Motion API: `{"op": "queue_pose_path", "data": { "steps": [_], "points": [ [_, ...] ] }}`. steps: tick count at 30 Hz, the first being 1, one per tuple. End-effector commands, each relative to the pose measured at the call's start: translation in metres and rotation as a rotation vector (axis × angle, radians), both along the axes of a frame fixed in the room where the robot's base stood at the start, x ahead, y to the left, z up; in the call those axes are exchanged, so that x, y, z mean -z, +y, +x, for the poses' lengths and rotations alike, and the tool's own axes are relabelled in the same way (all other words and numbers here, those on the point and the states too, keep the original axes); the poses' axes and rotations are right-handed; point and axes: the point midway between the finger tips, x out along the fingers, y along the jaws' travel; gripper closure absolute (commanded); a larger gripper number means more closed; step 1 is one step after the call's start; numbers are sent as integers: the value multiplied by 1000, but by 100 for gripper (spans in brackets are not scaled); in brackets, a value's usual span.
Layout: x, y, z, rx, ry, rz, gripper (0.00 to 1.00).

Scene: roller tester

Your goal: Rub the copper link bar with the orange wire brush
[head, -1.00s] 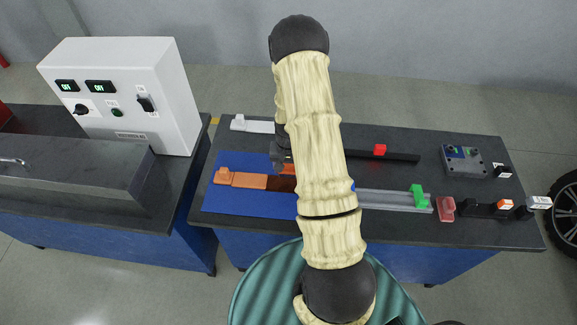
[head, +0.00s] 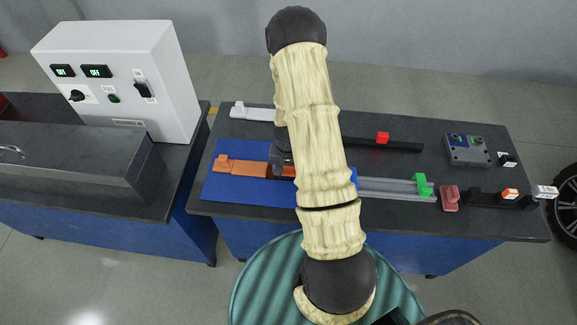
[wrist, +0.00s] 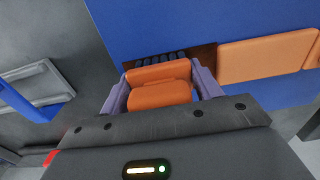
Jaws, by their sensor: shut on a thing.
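The copper link bar (head: 243,167) lies on a blue mat (head: 245,190), with a raised end at its left and a dark brown patch towards its right. My gripper (head: 282,169) is at this brown patch, partly hidden by my arm. In the wrist view the bar's copper part (wrist: 265,55) shows at the right. My gripper (wrist: 160,93) is shut on the orange wire brush (wrist: 160,92), its two fingers at the sides of the orange block. The dark bristles (wrist: 163,57) show over the brown patch (wrist: 200,57); I cannot tell whether they touch it.
Behind the mat lie a white-ended bar (head: 252,113) and a black bar with a red block (head: 383,138). A grey rail with a green block (head: 422,185) lies to the right. A red piece (head: 450,198) and a grey box (head: 468,150) stand further right. A white control cabinet (head: 120,75) stands left.

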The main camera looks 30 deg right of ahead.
Motion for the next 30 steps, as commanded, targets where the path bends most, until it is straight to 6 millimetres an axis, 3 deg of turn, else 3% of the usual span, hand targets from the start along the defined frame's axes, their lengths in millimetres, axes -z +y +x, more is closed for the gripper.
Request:
{"op": "queue_pose_path", "data": {
  "steps": [30],
  "points": [
    [6,0,0,0,0,0,58]
  ]
}}
